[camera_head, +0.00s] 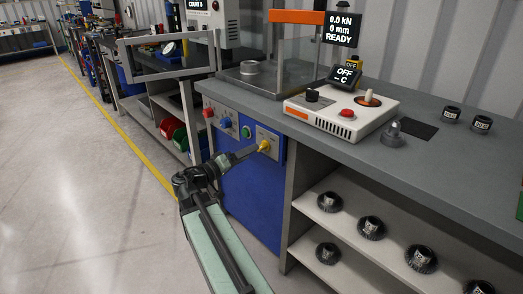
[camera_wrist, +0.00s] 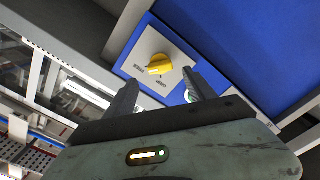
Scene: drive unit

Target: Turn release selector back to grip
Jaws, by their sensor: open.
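The yellow selector knob (camera_wrist: 161,63) sits on a light label plate (camera_wrist: 181,58) on a blue panel. Its raised ridge lies roughly crosswise in the wrist view. Small lettering stands left of and below the knob, too small to read surely. My gripper (camera_wrist: 160,78) is open and empty, its two dark fingers spread just short of the knob, one to each side. In the head view the knob (camera_head: 264,146) shows at the tip of my gripper (camera_head: 255,150); I cannot tell whether they touch.
Green (camera_head: 246,131), blue (camera_head: 225,121) and red (camera_head: 208,112) knobs or buttons sit left on the same blue front (camera_head: 250,205). The grey worktop (camera_head: 420,160) overhangs above. Open shelves (camera_head: 330,225) with dark round parts stand right. Floor at left is clear.

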